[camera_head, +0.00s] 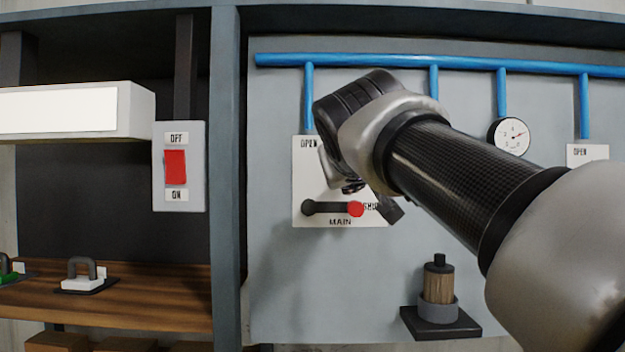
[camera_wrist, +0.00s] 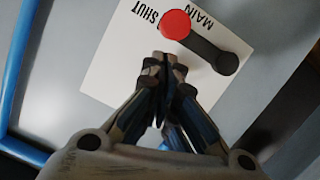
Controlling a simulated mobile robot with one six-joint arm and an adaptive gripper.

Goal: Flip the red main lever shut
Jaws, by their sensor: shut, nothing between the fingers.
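The main lever is a black bar (camera_head: 330,207) with a red knob (camera_head: 355,209) on a white plate (camera_head: 305,180) marked OPEN, SHUT and MAIN. The bar lies level, its pivot at the left and the red knob at the right beside the SHUT label. In the wrist view the picture is turned over, and the red knob (camera_wrist: 176,24) sits by SHUT. My gripper (camera_wrist: 164,62) is shut and empty, its fingertips close to the knob and bar with a small gap in the picture. I cannot tell whether they touch. In the head view my arm hides part of the plate.
Blue pipes (camera_head: 440,62) run along the top of the grey panel, with a round gauge (camera_head: 510,136) at the right. A wood-gripped part stands on a black bracket (camera_head: 440,325) below. A red switch (camera_head: 176,168) is left of the upright post (camera_head: 226,180).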

